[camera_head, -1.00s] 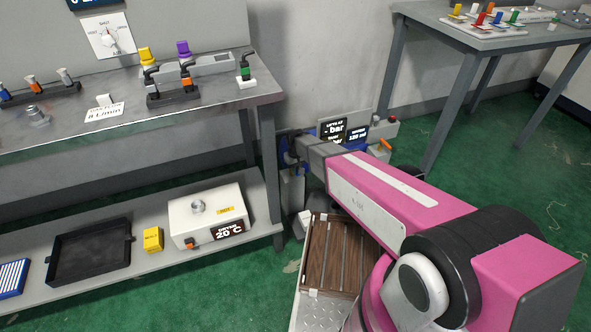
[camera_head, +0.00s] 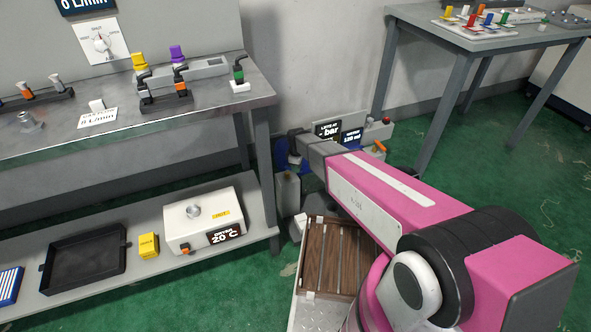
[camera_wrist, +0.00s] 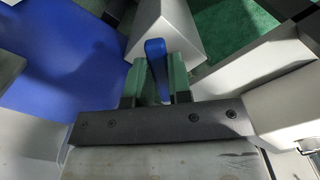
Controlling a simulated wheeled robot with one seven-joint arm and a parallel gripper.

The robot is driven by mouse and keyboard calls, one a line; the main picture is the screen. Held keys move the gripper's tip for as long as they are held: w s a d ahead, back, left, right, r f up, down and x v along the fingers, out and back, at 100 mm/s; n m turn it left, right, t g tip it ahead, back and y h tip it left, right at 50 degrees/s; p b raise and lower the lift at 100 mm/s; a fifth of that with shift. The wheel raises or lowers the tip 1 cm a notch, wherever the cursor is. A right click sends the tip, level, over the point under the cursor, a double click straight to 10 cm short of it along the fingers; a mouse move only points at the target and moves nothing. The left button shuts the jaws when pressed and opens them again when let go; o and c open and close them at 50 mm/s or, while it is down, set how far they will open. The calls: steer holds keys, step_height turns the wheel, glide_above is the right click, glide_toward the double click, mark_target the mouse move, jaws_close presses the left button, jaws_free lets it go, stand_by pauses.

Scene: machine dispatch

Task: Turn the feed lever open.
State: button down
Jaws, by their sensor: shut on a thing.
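A blue lever (camera_wrist: 155,57) stands between the fingertips of my gripper (camera_wrist: 157,80) in the wrist view. The two green finger pads press on its sides, and its rounded tip shows between them. The lever is beside a pale grey block-shaped body (camera_wrist: 165,28) and a broad blue part (camera_wrist: 70,65). In the head view my arm reaches down to the equipment beside the bench, where a blue part (camera_head: 281,153) shows. My fingertips and the lever are hidden there by my wrist. I cannot read any lever marking.
A dial marked shut and open (camera_head: 101,44) is on the panel above the grey bench (camera_head: 205,118). A display reading bar (camera_head: 328,131) and an orange handle (camera_head: 379,147) are behind my arm. A wooden slatted crate (camera_head: 325,258) sits below it. Green floor is free at right.

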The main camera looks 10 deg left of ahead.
steer(key=w+n, duration=0.1)
steer(key=n, duration=0.1)
steer(key=w+n, duration=0.1)
steer(key=n, duration=0.1)
steer(key=shift+a, duration=0.15)
steer(key=shift+w+a+n, duration=0.1)
steer(key=shift+w+n, duration=0.15)
steer(key=shift+n, duration=0.6)
steer(key=shift+w+a+n, duration=0.1)
steer(key=shift+w+n, duration=0.1)
steer(key=shift+n, duration=0.65)
steer(key=c, duration=1)
jaws_free()
steer(key=shift+c, duration=0.2)
steer(key=shift+r, duration=0.1)
step_height(320, 180, up, 11)
steer(key=shift+f, duration=0.2)
